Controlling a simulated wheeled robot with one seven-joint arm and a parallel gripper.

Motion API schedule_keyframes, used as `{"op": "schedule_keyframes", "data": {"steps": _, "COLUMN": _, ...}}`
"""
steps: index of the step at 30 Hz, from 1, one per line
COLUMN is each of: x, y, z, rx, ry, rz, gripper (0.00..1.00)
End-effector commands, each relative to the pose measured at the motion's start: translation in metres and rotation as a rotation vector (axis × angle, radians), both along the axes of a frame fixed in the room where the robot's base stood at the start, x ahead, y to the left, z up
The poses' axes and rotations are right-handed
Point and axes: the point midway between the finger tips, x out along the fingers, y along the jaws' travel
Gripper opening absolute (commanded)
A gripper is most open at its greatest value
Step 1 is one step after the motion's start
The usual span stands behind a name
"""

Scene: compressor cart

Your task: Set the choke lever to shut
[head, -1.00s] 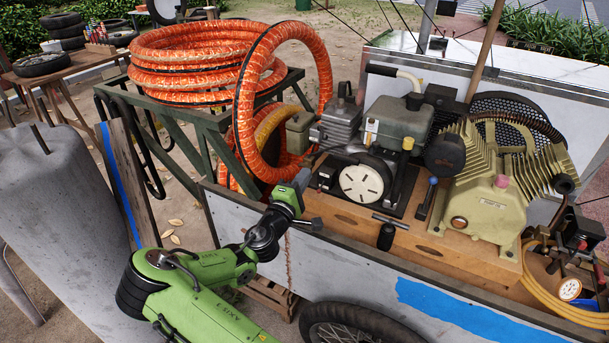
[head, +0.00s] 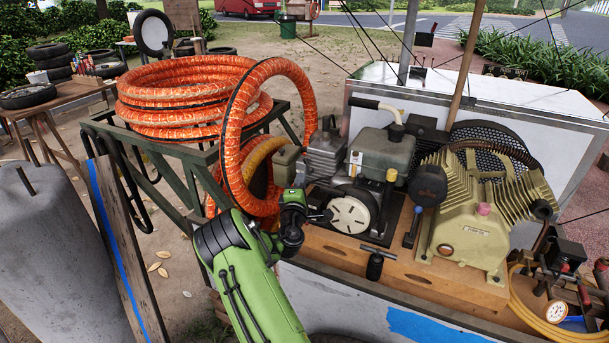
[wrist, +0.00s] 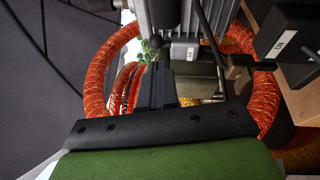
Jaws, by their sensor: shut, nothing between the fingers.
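The engine (head: 385,152) stands on the wooden deck of the cart, with a grey tank on top and a round white slotted recoil cover (head: 350,215) facing me. My gripper (head: 322,215) is low at the engine's left side, just left of the white cover. In the wrist view my gripper (wrist: 168,65) is shut and empty, its fingers pointing toward grey engine parts. A dark lever-like part (wrist: 242,66) shows right of the fingers, beside a black box with a white label (wrist: 287,42); I cannot tell surely whether it is the choke lever. Contact is unclear.
Orange hose (head: 185,90) is coiled on a green frame at left, with a loop (head: 235,130) hanging close behind my arm. A black T-handle (head: 375,262) stands in front of the engine. A beige compressor (head: 468,235) is at right.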

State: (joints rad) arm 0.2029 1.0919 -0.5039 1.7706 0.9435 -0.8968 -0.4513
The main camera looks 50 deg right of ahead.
Motion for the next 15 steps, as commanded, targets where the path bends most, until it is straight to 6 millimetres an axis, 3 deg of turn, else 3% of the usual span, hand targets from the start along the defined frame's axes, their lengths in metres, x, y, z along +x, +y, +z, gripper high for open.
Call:
{"op": "schedule_keyframes", "data": {"steps": 4, "x": -0.002, "y": -0.013, "z": 0.002, "rx": 0.0, "ry": 0.0, "rz": 0.001, "gripper": 0.0}}
{"op": "schedule_keyframes", "data": {"steps": 15, "x": -0.004, "y": -0.016, "z": 0.002, "rx": 0.0, "ry": 0.0, "rz": 0.001, "gripper": 0.0}}
